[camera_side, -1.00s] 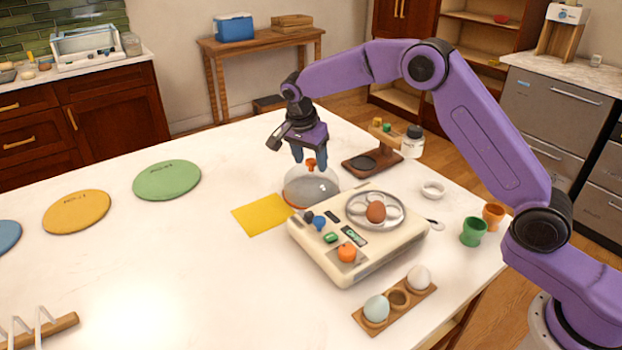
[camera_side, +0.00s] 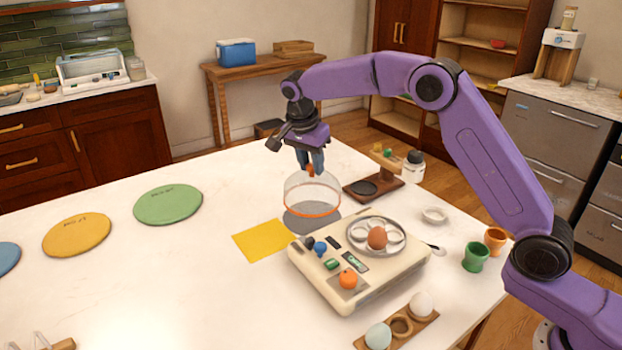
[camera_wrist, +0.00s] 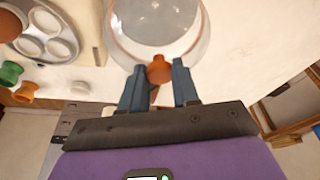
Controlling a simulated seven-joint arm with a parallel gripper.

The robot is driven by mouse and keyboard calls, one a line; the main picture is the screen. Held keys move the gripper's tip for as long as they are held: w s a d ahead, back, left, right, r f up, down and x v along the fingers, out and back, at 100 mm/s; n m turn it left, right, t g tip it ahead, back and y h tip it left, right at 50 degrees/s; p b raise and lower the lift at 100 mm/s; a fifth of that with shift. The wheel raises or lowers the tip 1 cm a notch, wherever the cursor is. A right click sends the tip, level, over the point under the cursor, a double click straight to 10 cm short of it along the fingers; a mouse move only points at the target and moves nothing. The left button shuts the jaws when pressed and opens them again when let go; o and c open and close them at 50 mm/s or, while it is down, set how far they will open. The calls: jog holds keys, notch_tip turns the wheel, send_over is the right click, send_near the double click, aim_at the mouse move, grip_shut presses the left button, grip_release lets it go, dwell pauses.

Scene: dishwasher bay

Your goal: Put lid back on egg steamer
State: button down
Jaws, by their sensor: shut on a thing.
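The clear dome lid (camera_side: 312,194) has an orange rim and an orange knob. My gripper (camera_side: 311,166) is shut on the knob and holds the lid above a grey round patch on the table, behind the steamer. In the wrist view the knob (camera_wrist: 159,70) sits between the blue fingertips, with the lid (camera_wrist: 158,28) beyond. The cream egg steamer (camera_side: 350,280) stands uncovered, with a brown egg (camera_side: 377,238) in its round metal tray (camera_side: 390,228). The steamer tray also shows at the upper left of the wrist view (camera_wrist: 62,45).
A yellow cloth (camera_side: 262,241) lies left of the lid. Green (camera_side: 475,257) and orange (camera_side: 495,240) cups are at the right, and an egg rack (camera_side: 402,327) is in front.

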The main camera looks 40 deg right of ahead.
aim_at(319, 181)
notch_tip(319, 181, up, 4)
jog(key=shift+f, duration=0.1)
jog(key=s+d+r, duration=0.2)
jog(key=s, duration=0.7)
jog(key=s+d+r, duration=0.1)
jog(key=s+d, duration=0.1)
jog(key=s, duration=0.8)
jog(key=shift+f, duration=2.95)
jog(key=shift+f, duration=0.2)
jog(key=shift+c, duration=1.3)
grip_release()
